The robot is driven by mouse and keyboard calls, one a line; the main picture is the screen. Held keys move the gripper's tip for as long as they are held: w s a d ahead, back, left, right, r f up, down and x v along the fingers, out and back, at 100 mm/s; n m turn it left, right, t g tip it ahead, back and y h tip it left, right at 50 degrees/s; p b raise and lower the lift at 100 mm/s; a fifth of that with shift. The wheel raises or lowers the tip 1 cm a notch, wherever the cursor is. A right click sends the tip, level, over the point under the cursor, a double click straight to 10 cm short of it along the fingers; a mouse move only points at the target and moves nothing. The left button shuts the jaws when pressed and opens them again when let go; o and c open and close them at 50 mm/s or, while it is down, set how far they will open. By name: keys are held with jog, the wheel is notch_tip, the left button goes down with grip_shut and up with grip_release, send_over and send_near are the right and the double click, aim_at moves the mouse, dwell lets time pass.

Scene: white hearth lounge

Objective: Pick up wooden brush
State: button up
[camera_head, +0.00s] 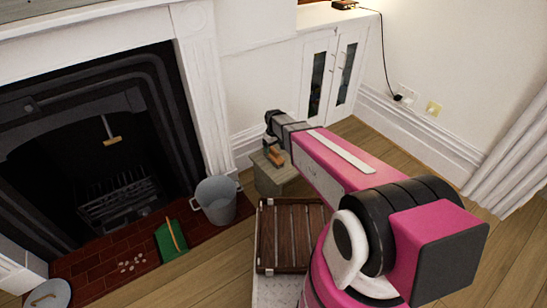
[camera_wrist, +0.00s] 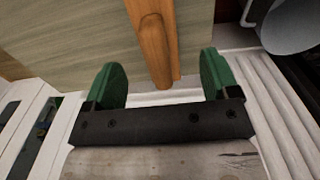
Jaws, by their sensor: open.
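A smooth orange-brown wooden piece, which looks like the wooden brush (camera_wrist: 153,40), runs down from the top edge in the wrist view, and its near end lies between my green fingertips. No bristles show there. In the head view a small orange-brown piece (camera_head: 275,156) shows on the pale wooden box (camera_head: 275,180), just below my gripper (camera_head: 270,130). In the wrist view my gripper (camera_wrist: 165,82) is open, with a finger on each side of the wooden piece and a gap to both. I cannot tell how far above it the fingers are.
A grey bucket (camera_head: 216,203) stands left of the box, by the fireplace (camera_head: 120,165). A dark slatted wooden case (camera_head: 290,236) is in front of the box. A green dustpan-like thing (camera_head: 170,240) lies on the red hearth tiles. A white cabinet (camera_head: 330,75) stands behind.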

aim_at(274, 149)
jog(key=shift+w+a+f, duration=0.1)
jog(key=shift+w+f, duration=0.1)
jog(key=shift+f, duration=1.2)
jog(key=shift+w+f, duration=0.2)
jog(key=shift+f, duration=1.15)
jog(key=c, duration=1.1)
jog(key=shift+r, duration=0.1)
